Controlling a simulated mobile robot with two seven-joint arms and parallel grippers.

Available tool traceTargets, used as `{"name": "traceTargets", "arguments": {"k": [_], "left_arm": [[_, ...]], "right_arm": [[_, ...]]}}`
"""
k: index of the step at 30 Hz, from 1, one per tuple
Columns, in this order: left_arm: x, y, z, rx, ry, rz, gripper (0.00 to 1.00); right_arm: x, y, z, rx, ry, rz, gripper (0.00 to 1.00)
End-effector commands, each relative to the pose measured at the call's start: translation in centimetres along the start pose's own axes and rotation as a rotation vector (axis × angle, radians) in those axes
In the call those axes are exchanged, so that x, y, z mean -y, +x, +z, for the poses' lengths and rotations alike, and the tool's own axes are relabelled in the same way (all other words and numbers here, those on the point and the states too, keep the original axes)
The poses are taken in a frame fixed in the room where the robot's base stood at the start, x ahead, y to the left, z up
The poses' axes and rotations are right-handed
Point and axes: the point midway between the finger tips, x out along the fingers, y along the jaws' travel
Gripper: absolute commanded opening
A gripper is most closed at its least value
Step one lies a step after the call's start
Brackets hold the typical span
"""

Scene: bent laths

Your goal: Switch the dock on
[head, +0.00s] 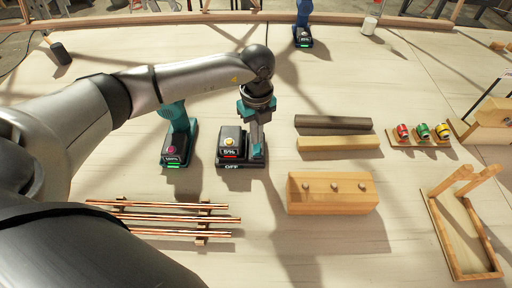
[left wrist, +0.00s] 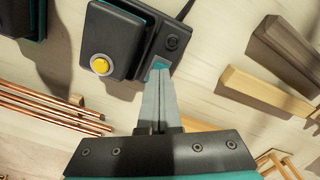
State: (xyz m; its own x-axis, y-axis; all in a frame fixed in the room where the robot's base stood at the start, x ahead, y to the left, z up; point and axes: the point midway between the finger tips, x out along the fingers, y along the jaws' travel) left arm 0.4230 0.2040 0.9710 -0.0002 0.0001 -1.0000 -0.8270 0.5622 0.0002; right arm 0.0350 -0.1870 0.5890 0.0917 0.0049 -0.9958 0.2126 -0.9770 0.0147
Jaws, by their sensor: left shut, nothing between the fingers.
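The dark dock (head: 230,166) stands on the table left of centre in the head view, and its front label reads OFF. A battery block (head: 230,141) with a yellow button and a red 5% display sits on it. In the left wrist view the block (left wrist: 116,42) covers the dock's left part; the dock's right strip (left wrist: 178,32) has a round button (left wrist: 172,42). My left gripper (head: 257,151) is shut and empty, pointing down at this strip. Its tips (left wrist: 160,66) appear just short of the round button; I cannot tell whether they touch the dock. My right gripper is not in view.
A teal tool (head: 177,132) stands close left of the dock. Copper rods (head: 170,218) lie in front. Wooden bars (head: 339,143) and a wooden block (head: 331,193) are to the right.

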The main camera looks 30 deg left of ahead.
Motion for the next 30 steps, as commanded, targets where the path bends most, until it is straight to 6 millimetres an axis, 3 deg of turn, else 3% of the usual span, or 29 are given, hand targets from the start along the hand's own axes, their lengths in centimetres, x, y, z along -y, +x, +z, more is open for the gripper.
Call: {"name": "traceTargets", "arguments": {"k": [30], "left_arm": [[0.0, 1.6, 0.0, -0.001, 0.000, 0.001, 0.00]], "right_arm": [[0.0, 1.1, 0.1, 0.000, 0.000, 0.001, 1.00]]}}
